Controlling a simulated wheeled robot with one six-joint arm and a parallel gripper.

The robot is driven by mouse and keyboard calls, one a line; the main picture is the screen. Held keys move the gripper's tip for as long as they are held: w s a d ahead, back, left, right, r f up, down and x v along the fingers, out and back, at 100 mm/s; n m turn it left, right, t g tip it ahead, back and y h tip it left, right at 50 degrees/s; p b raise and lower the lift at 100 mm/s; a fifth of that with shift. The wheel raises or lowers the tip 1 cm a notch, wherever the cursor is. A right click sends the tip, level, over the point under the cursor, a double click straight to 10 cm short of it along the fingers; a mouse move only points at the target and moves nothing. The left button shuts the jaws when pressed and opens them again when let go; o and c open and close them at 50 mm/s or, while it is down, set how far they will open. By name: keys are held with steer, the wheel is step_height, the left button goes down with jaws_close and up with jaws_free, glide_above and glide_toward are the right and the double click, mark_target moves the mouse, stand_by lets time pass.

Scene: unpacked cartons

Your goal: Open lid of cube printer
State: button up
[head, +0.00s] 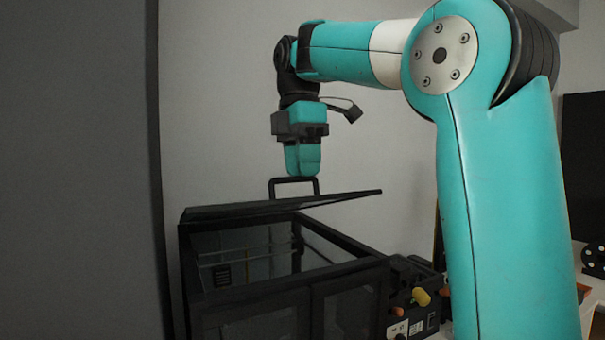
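The cube printer (250,299) is a black box-shaped frame with dark see-through panels, standing at the lower middle of the head view. Its flat black lid (335,198) is tilted up, with a gap between it and the front rim, so the dark interior shows. A black bar handle (294,180) stands on top of the lid. My gripper (303,172) points down right at the handle, its teal fingers close together at the bar. The picture does not show clearly whether the fingers are closed around the bar or just above it.
A dark grey panel (75,170) fills the left side, close to the printer. A black unit with orange and yellow knobs (420,297) stands right of the printer. A pale wall (220,90) lies behind. My arm covers much of the right side.

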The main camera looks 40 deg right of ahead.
steer(key=shift+f, duration=0.35)
